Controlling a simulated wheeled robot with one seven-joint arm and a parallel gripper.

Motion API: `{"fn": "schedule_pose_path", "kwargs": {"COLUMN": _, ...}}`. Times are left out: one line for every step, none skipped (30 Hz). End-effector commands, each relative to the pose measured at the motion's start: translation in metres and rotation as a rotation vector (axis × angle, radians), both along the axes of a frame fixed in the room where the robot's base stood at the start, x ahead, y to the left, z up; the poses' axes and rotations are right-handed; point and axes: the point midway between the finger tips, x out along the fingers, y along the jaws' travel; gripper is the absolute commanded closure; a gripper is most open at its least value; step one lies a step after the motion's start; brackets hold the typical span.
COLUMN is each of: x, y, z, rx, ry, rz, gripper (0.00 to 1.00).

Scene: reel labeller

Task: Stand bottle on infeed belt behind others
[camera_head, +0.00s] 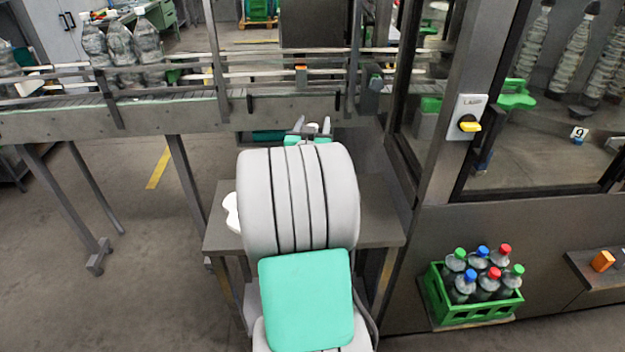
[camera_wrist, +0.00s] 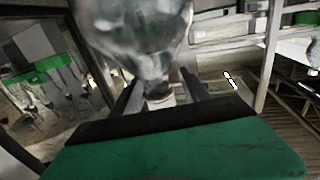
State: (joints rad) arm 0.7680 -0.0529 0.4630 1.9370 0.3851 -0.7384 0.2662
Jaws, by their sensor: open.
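A clear bottle (camera_wrist: 140,30) fills the top of the wrist view, its narrow neck (camera_wrist: 160,97) toward my gripper and between the two fingers. My gripper (camera_wrist: 162,90) is open around the neck; whether a finger touches it I cannot tell. In the head view my gripper (camera_head: 312,127) is small beyond my arm, at the near side of the infeed belt (camera_head: 180,105), and the bottle cannot be made out there. Other clear bottles (camera_head: 122,47) stand upright in a row on the belt at the left, between the guide rails.
A grey side table (camera_head: 375,215) under my arm bears a white object (camera_head: 231,212), partly hidden. A green crate (camera_head: 436,296) of capped bottles sits at lower right. The machine's frame post (camera_head: 455,110) with a yellow switch (camera_head: 468,124) rises right of my arm. The floor at left is mostly clear.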

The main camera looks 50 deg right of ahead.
Motion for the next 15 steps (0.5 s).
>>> {"fn": "schedule_pose_path", "kwargs": {"x": 0.0001, "y": 0.0003, "z": -0.0004, "rx": 0.000, "ry": 0.000, "rz": 0.000, "gripper": 0.47}}
{"fn": "schedule_pose_path", "kwargs": {"x": 0.0000, "y": 0.0004, "z": -0.0004, "rx": 0.000, "ry": 0.000, "rz": 0.000, "gripper": 0.47}}
{"fn": "schedule_pose_path", "kwargs": {"x": 0.0001, "y": 0.0004, "z": -0.0004, "rx": 0.000, "ry": 0.000, "rz": 0.000, "gripper": 0.48}}
{"fn": "schedule_pose_path", "kwargs": {"x": 0.0001, "y": 0.0005, "z": -0.0004, "rx": 0.000, "ry": 0.000, "rz": 0.000, "gripper": 0.51}}
{"fn": "schedule_pose_path", "kwargs": {"x": 0.0001, "y": 0.0005, "z": -0.0004, "rx": 0.000, "ry": 0.000, "rz": 0.000, "gripper": 0.53}}
{"fn": "schedule_pose_path", "kwargs": {"x": 0.0001, "y": 0.0005, "z": -0.0003, "rx": 0.000, "ry": 0.000, "rz": 0.001, "gripper": 0.57}}
{"fn": "schedule_pose_path", "kwargs": {"x": 0.0000, "y": 0.0006, "z": -0.0003, "rx": 0.000, "ry": 0.000, "rz": 0.001, "gripper": 0.59}}
{"fn": "schedule_pose_path", "kwargs": {"x": 0.0001, "y": 0.0006, "z": -0.0003, "rx": 0.000, "ry": 0.000, "rz": 0.001, "gripper": 0.61}}
{"fn": "schedule_pose_path", "kwargs": {"x": 0.0001, "y": 0.0006, "z": -0.0003, "rx": 0.000, "ry": 0.000, "rz": 0.001, "gripper": 0.65}}
{"fn": "schedule_pose_path", "kwargs": {"x": 0.0001, "y": 0.0006, "z": -0.0003, "rx": 0.000, "ry": 0.000, "rz": 0.001, "gripper": 0.67}}
{"fn": "schedule_pose_path", "kwargs": {"x": 0.0001, "y": 0.0006, "z": -0.0002, "rx": 0.000, "ry": 0.000, "rz": 0.001, "gripper": 0.70}}
{"fn": "schedule_pose_path", "kwargs": {"x": 0.0001, "y": 0.0006, "z": -0.0002, "rx": 0.000, "ry": 0.000, "rz": 0.001, "gripper": 0.73}}
{"fn": "schedule_pose_path", "kwargs": {"x": 0.0000, "y": 0.0007, "z": -0.0002, "rx": 0.000, "ry": 0.000, "rz": 0.001, "gripper": 0.75}}
{"fn": "schedule_pose_path", "kwargs": {"x": 0.0000, "y": 0.0007, "z": -0.0002, "rx": 0.000, "ry": 0.000, "rz": 0.001, "gripper": 0.78}}
{"fn": "schedule_pose_path", "kwargs": {"x": 0.0000, "y": 0.0007, "z": -0.0002, "rx": 0.000, "ry": 0.000, "rz": 0.001, "gripper": 0.81}}
